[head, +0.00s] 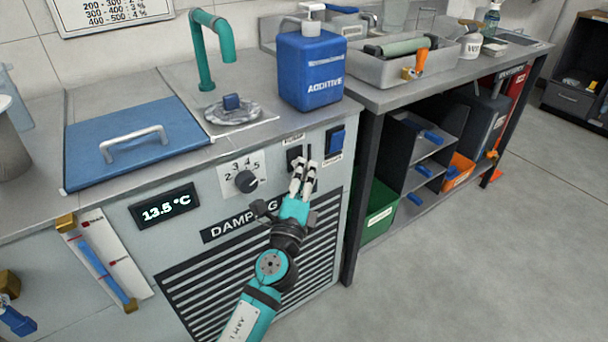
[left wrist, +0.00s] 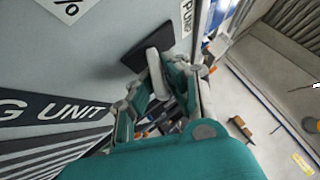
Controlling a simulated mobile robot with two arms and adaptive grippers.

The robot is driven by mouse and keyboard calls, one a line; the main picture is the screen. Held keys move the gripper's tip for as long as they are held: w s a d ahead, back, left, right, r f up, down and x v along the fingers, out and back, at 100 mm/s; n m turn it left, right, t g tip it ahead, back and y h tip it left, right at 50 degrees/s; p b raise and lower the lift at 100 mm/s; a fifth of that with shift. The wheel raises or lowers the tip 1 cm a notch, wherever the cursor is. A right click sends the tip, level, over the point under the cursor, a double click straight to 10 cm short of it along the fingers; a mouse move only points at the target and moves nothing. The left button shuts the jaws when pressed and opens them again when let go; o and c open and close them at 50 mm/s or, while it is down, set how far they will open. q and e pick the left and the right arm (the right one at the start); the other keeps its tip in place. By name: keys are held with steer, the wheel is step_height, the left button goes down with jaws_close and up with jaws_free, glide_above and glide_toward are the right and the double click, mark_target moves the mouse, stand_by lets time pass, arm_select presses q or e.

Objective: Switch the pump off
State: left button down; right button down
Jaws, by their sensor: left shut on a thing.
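The black pump switch (head: 293,157) is on the front panel of the damping unit, beside a blue switch (head: 336,141). In the left wrist view its dark plate (left wrist: 130,58) shows next to a label starting "PU". My left gripper (head: 304,172) is at the black switch, its pale fingertips close together in front of the panel. It is shut on the switch's handle, which the fingers mostly hide. In the left wrist view the gripper (left wrist: 168,68) reaches to the plate. I cannot tell the switch's position. My right gripper is not in view.
A numbered dial (head: 246,181) and a 13.5 °C display (head: 164,205) are left of the gripper. A blue additive bottle (head: 311,72) stands on the counter above. A bench leg (head: 363,200) and green bin (head: 380,212) are to the right. The floor at right is clear.

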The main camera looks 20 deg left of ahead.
arm_select(q)
steer(key=c, duration=1.4)
jaws_free()
steer(key=v, duration=1.2)
steer(key=shift+d, duration=0.1)
